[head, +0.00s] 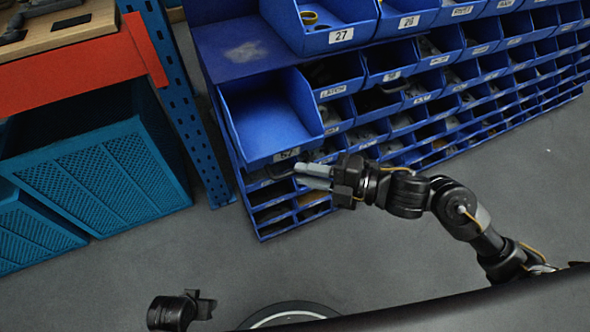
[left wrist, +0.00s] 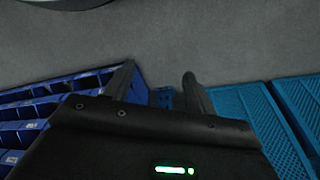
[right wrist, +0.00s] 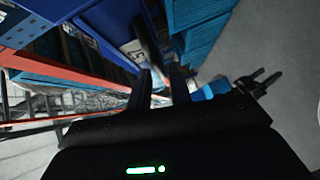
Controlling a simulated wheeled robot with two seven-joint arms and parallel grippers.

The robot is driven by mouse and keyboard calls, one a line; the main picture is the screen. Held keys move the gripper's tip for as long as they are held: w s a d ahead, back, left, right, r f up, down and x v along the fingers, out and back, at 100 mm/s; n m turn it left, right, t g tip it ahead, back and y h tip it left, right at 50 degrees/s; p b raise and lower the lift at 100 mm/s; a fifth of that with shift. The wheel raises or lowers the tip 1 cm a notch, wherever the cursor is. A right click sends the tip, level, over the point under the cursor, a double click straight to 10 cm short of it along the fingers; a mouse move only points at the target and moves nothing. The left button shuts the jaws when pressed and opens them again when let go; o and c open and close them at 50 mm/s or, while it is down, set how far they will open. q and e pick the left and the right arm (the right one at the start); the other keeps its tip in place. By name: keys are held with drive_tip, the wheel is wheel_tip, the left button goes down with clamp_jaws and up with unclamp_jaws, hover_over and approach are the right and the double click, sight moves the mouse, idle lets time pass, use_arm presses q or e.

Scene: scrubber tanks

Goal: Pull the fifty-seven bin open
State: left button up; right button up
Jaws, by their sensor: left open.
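The fifty-seven bin (head: 268,112) is a large open blue bin at the left end of the rack. It sticks out well beyond the bins around it and looks empty. Its front label is at the lower edge, with a dark handle (head: 279,172) below; the label also shows in the right wrist view (right wrist: 135,52). My right gripper (head: 299,175) is at this handle. Its fingers are close together around the handle's end and look shut on it. My left gripper (left wrist: 160,85) is open and empty, over bare floor away from the rack.
The blue rack (head: 440,100) holds many small labelled bins, with bin 27 (head: 341,37) above right. Teal crates (head: 100,180) stand at left under a red-edged wooden bench (head: 75,75). A perforated blue post (head: 190,110) stands between. Grey floor (head: 230,250) in front is clear.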

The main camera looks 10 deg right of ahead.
use_arm(q)
drive_tip(key=shift+r, duration=0.5)
use_arm(e)
drive_tip(key=v, duration=0.7)
use_arm(q)
drive_tip(key=shift+w+a+f, duration=0.1)
drive_tip(key=shift+a, duration=0.05)
use_arm(e)
drive_tip(key=shift+d, duration=0.15)
